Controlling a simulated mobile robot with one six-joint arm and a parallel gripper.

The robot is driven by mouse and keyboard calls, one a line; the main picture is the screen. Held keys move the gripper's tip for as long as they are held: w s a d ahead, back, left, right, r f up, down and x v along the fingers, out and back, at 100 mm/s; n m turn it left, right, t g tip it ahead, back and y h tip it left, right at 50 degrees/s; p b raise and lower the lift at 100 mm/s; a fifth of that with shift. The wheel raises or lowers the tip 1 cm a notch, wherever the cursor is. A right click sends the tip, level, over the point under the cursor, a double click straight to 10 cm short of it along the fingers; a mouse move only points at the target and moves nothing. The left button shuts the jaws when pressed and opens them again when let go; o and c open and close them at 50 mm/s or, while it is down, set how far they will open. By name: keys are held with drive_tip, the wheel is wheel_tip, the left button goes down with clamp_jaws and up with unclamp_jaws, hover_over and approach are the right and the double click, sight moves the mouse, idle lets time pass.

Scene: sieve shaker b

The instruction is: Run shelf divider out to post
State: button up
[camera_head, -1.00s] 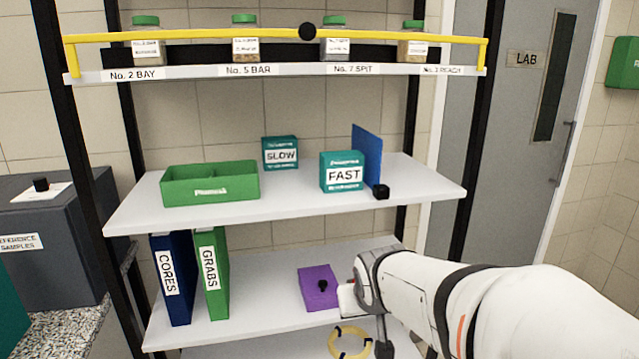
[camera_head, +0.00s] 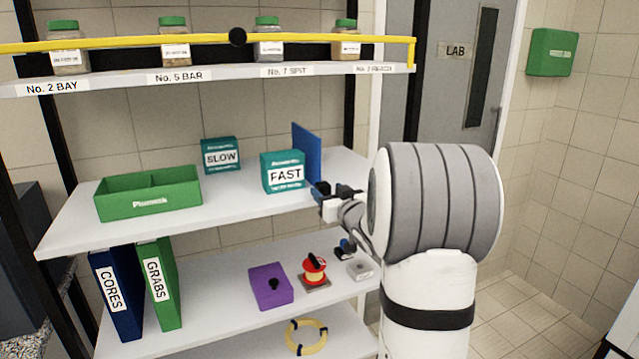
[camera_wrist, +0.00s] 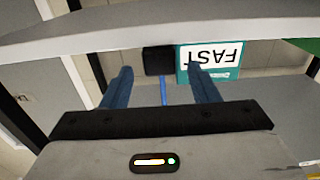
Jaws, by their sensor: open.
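The shelf divider (camera_head: 306,154) is an upright blue panel on the middle shelf, right of the FAST box (camera_head: 283,173). A black knob (camera_wrist: 158,60) sits at its front end. In the wrist view the divider shows as a thin blue strip (camera_wrist: 163,92). My gripper (camera_head: 330,191) is at the shelf's front right, close to the knob. In the wrist view my gripper (camera_wrist: 160,70) is open, its blue fingers on either side of the knob with gaps to both. A dark rack post (camera_wrist: 20,122) shows at the left of the wrist view.
A green tray (camera_head: 150,194) and the SLOW box (camera_head: 221,156) stand farther left on this shelf. Below are binders (camera_head: 116,294), a purple block (camera_head: 270,287) and a red spool (camera_head: 314,270). A yellow bar (camera_head: 130,43) crosses the top shelf's front.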

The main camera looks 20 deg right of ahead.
sight(321, 182)
drive_tip(key=w+p, duration=0.1)
drive_tip(key=w, duration=0.4)
drive_tip(key=shift+w, duration=0.35)
drive_tip(key=shift+c, duration=0.5)
clamp_jaws()
